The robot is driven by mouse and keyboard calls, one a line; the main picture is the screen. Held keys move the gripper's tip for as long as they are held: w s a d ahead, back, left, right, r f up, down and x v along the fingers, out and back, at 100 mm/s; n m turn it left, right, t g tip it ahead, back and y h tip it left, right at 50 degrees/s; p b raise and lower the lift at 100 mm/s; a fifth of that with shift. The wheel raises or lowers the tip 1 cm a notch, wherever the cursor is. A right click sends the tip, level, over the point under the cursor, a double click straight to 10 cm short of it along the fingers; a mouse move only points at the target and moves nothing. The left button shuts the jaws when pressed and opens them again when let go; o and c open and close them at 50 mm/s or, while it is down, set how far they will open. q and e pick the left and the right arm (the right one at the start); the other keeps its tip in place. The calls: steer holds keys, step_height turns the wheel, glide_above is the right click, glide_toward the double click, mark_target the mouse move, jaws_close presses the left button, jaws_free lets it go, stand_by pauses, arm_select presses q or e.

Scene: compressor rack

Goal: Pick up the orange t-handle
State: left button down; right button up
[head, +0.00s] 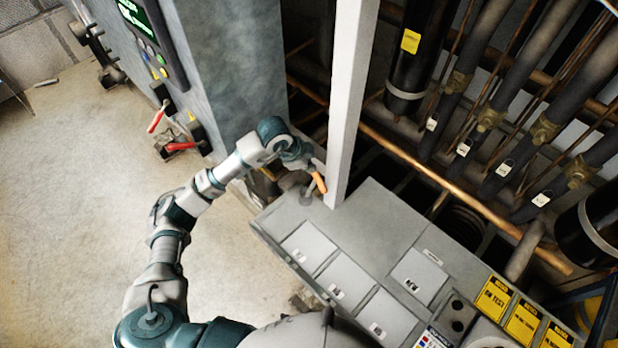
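The orange t-handle (319,183) is a small orange bar on a grey stem. It stands at the far left corner of the grey panel top, close beside the pale upright post. My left arm reaches in from the lower left, and my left gripper (303,165) is right by the handle, just behind it and to its left. The fingers are small and partly hidden by the wrist, so I cannot tell whether they are open or touch the handle. My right gripper is not in view.
The pale post (350,100) rises close to the handle. A blue-grey cabinet (225,70) with red-handled parts stands behind my arm. The grey panel (350,235) carries light plates and yellow labels. Copper and dark pipes (480,110) fill the right. Open floor (80,200) lies at left.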

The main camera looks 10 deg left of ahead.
arm_select(q)
steer(key=r, duration=0.2)
steer(key=a+r, duration=0.1)
steer(key=r, duration=0.2)
steer(key=shift+a+r, duration=0.15)
steer(key=c, duration=1.2)
jaws_free()
steer(key=shift+d, duration=0.25)
steer(key=o, duration=0.8)
steer(key=shift+a, duration=0.15)
steer(key=shift+a, duration=0.15)
